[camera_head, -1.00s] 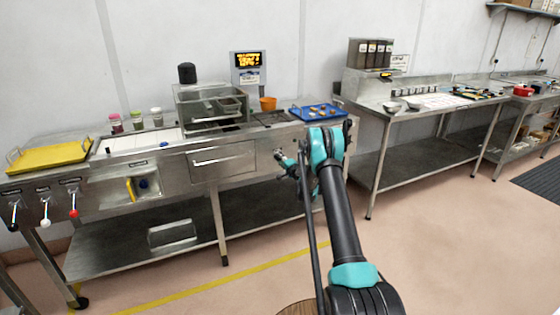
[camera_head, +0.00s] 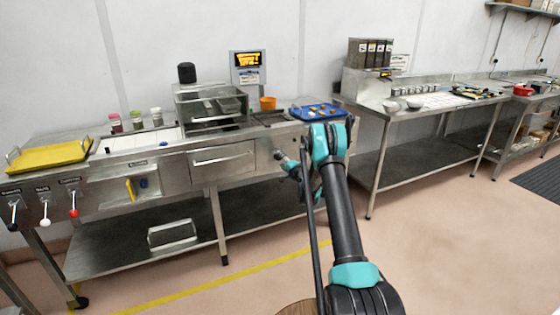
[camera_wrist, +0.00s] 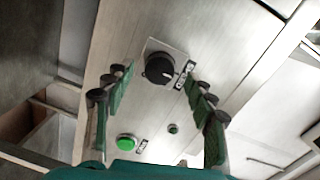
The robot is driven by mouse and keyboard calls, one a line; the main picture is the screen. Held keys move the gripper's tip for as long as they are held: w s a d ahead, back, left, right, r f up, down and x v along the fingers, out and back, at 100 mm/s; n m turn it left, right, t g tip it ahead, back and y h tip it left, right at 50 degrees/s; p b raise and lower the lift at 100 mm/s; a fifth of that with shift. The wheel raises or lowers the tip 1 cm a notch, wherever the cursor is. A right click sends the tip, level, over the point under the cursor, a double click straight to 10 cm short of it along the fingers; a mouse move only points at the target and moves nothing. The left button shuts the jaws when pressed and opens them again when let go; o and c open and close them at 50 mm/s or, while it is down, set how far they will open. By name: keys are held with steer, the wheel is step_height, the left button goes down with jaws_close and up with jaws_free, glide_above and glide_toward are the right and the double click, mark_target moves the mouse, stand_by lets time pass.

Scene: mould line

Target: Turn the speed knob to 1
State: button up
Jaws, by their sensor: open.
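The speed knob is probably the black round knob (camera_wrist: 160,68) on a pale square plate, set in the steel front panel (camera_wrist: 222,45). A small dark label (camera_wrist: 185,74) sits beside it; its text is too small to read. In the wrist view my gripper (camera_wrist: 160,82) is open, with one finger on each side of the knob and neither seen touching it. The exact gap in depth cannot be told. In the head view my gripper (camera_head: 284,160) is at the right part of the machine's front, and the knob is hidden there.
A blue tray (camera_head: 320,112) with small items lies on the machine top above my arm. The floor in front is clear.

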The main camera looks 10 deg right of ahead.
steer(key=v, duration=0.9)
steer(key=shift+s, duration=0.25)
steer(key=shift+d, duration=0.1)
steer(key=s+a+r+n+g, duration=0.35)
steer(key=s+r, duration=0.25)
steer(key=s, duration=0.6)
steer(key=s+a+r+n+g, duration=0.35)
steer(key=s+r+n, duration=0.2)
steer(key=s, duration=0.55)
steer(key=s+d+f+n+g+h, duration=0.1)
steer(key=s+d+h, duration=0.1)
steer(key=s, duration=0.9)
steer(key=s+d+f+g+h, duration=0.1)
steer(key=s+d+f+g, duration=0.1)
steer(key=s, duration=1)
steer(key=s+d+f+n+g+h, duration=0.1)
steer(key=s+d+f+h, duration=0.1)
steer(key=s, duration=0.9)
steer(key=shift+s+d+n+g+h, duration=0.3)
steer(key=shift+s+d+g, duration=0.1)
steer(key=shift+s+d+f, duration=0.15)
steer(key=shift+s, duration=0.05)
steer(key=shift+c, duration=0.5)
